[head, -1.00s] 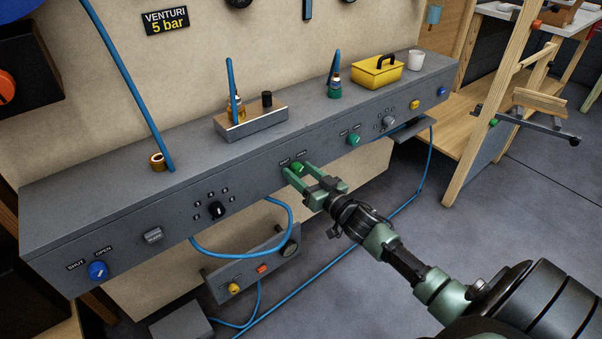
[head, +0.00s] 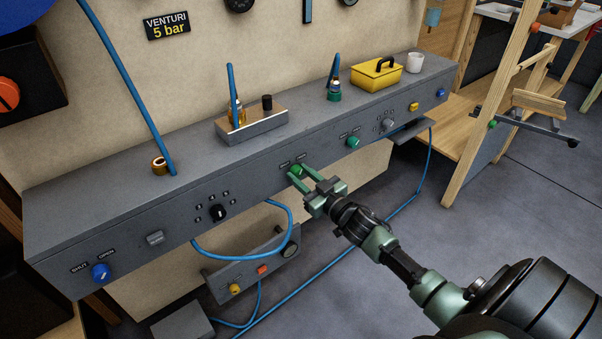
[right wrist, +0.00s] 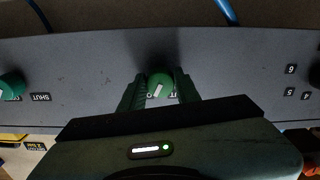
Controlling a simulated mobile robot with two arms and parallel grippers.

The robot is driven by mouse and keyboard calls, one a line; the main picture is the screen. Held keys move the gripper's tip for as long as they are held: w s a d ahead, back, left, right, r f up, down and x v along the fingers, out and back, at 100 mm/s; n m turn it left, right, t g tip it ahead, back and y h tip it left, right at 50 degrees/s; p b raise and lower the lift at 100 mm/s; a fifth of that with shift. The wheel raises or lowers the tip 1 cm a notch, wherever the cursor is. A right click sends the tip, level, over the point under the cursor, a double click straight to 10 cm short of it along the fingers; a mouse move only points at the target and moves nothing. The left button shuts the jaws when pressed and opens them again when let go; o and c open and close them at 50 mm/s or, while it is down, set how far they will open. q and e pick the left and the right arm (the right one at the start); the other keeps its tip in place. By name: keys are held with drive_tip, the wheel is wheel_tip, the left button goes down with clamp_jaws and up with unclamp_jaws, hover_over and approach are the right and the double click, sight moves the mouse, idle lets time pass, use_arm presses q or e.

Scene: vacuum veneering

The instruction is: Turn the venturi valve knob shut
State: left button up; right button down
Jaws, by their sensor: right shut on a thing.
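A green knob (head: 296,169) with small labels above it sits on the sloping front of the long grey console. My right gripper (head: 299,173) reaches it from the front right, one finger on each side, and is shut on it. In the right wrist view the knob (right wrist: 160,83) lies between the two green fingers (right wrist: 160,90). Its white pointer mark is tilted, and the fingers and gripper body partly hide its labels. A black sign reading "VENTURI 5 bar" (head: 166,25) is on the wall at upper left. My left gripper is not in view.
Along the console (head: 75,200) are a blue knob (head: 101,273), a black dial (head: 218,213), a second green knob (head: 353,142) and a grey dial (head: 388,124). A blue hose (head: 290,215) loops below. A yellow box (head: 376,75) stands on top. Open floor lies right.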

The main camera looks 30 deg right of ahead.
drive_tip(key=n, duration=0.3)
drive_tip(key=shift+r+n+p, duration=0.1)
drive_tip(key=shift+n+p, duration=0.25)
drive_tip(key=shift+n, duration=0.05)
drive_tip(key=n, duration=0.3)
drive_tip(key=shift+n, duration=0.3)
drive_tip(key=n, duration=0.5)
drive_tip(key=shift+n, duration=0.4)
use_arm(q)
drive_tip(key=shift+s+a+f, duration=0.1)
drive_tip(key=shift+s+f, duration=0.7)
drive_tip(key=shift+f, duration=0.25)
use_arm(e)
drive_tip(key=shift+n, duration=0.3)
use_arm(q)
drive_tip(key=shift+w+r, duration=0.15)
use_arm(e)
drive_tip(key=c, duration=1)
unclamp_jaws()
